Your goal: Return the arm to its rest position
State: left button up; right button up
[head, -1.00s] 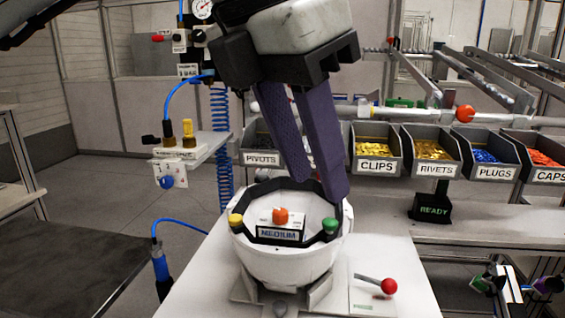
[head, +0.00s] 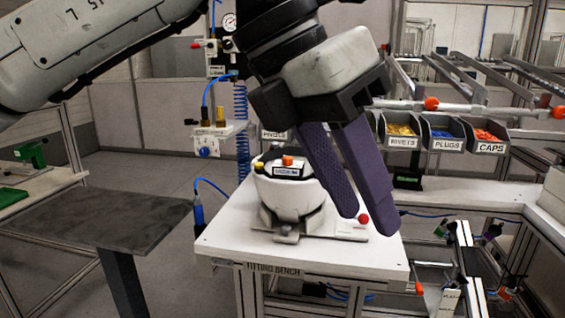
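My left arm comes in from the upper left. My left gripper (head: 366,226) hangs with its two purple fingers pointing down and to the right, in front of the fitting bench (head: 225,242) in the picture. My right gripper is not in view.
A red-knobbed lever (head: 363,219) is on the bench beside the fingers. Bins of rivets (head: 401,141), plugs (head: 447,145) and caps (head: 490,147) stand behind on the right. A dark table (head: 95,217) is at left. A tool rack (head: 465,260) stands at lower right.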

pick_arm(q)
jog(key=s+d+f+g+h, duration=0.2)
jog(key=s+d+g+h, duration=0.3)
jog(key=d+g+h, duration=0.25)
jog(key=w+a+n+t+h, duration=0.3)
jog(key=w+n+t+h, duration=0.3)
jog(key=w+n+h, duration=0.45)
jog(key=w+a+f+n+t+y, duration=0.4)
jog(key=a+f+n+t+y, duration=0.25)
jog(key=f+n+t, duration=0.5)
jog(key=w+a+f+n+t+y, duration=0.4)
jog(key=a+f+n+t+y, duration=0.3)
jog(key=f+n, duration=0.65)
jog(key=s+a+f+n+g+y, duration=0.25)
jog(key=s+a+f+n, duration=0.2)
jog(key=f, duration=0.55)
jog(key=s+a+f+n+g+y, duration=0.1)
jog(key=s+a+f+n+y, duration=0.3)
jog(key=f, duration=0.7)
jog(key=s+a+f+n+g, duration=0.1)
jog(key=s+a+f+g, duration=0.1)
jog(key=s+f, duration=0.4)
jog(key=s+a+f+g+y, duration=0.1)
jog(key=s+a+f+g, duration=0.2)
jog(key=s+f, duration=0.3)
jog(key=s+a, duration=0.1)
jog(key=s, duration=0.2)
jog(key=shift+s+a+f+n, duration=0.15)
jog(key=shift+s+a+n, duration=0.2)
jog(key=shift+a+n, duration=0.05)
